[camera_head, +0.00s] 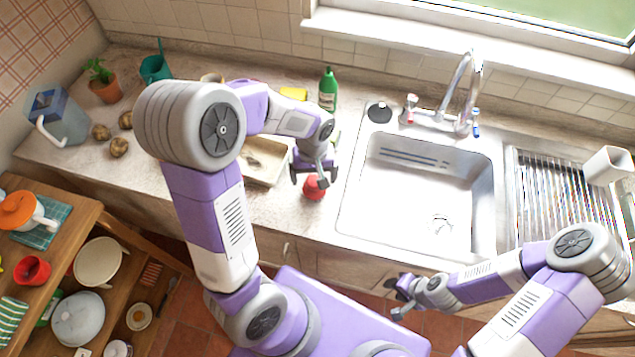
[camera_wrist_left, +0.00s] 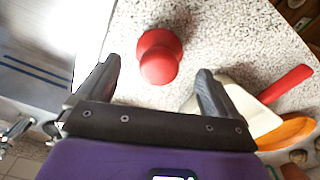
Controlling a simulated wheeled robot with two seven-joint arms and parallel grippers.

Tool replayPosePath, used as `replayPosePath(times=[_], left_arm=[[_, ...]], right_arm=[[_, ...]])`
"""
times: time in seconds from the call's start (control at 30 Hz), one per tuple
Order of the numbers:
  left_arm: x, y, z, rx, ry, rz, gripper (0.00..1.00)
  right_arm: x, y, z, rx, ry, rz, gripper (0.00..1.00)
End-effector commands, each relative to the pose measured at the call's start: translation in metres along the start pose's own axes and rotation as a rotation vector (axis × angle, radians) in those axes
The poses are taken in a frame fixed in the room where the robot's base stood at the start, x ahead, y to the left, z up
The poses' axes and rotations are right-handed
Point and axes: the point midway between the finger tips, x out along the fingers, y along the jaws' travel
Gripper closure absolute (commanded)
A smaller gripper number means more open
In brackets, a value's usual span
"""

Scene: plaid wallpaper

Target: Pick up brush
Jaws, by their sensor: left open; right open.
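A small red round object (camera_head: 314,188) with a knob-like top, possibly the brush, stands on the counter left of the sink. In the left wrist view the red object (camera_wrist_left: 160,57) lies ahead, between the lines of the two fingers. My left gripper (camera_head: 309,178) is open and empty just above and beside it. No contact shows. My right gripper (camera_head: 397,300) is open and empty in front of the counter below the sink. The red object's underside is hidden, so I cannot tell whether it has bristles.
A metal sink (camera_head: 425,190) with a tap (camera_head: 465,90) is right of the red object. A shallow beige tray (camera_head: 265,160) sits left of it, partly behind my arm. A green bottle (camera_head: 328,90) stands behind. A red handle (camera_wrist_left: 286,85) shows in the left wrist view.

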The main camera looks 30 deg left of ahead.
Motion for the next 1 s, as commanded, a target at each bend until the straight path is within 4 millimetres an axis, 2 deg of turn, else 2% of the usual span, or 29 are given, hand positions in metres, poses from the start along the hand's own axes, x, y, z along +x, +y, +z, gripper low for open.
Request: replayPosePath(times=[0.33,0.67,1.0], left_arm=[[0.049,0.002,-0.004,0.001,-0.003,-0.002,0.06],[0.055,0.002,-0.004,0.001,0.0,0.001,0.06],[0.055,0.002,-0.004,0.001,0.0,0.001,0.58]], right_arm=[[0.009,0.003,0.0,0.0,0.0,0.0,0.57],[0.009,0.003,0.0,0.0,0.0,0.0,0.57],[0.009,0.003,0.0,0.0,0.0,0.0,0.57]])
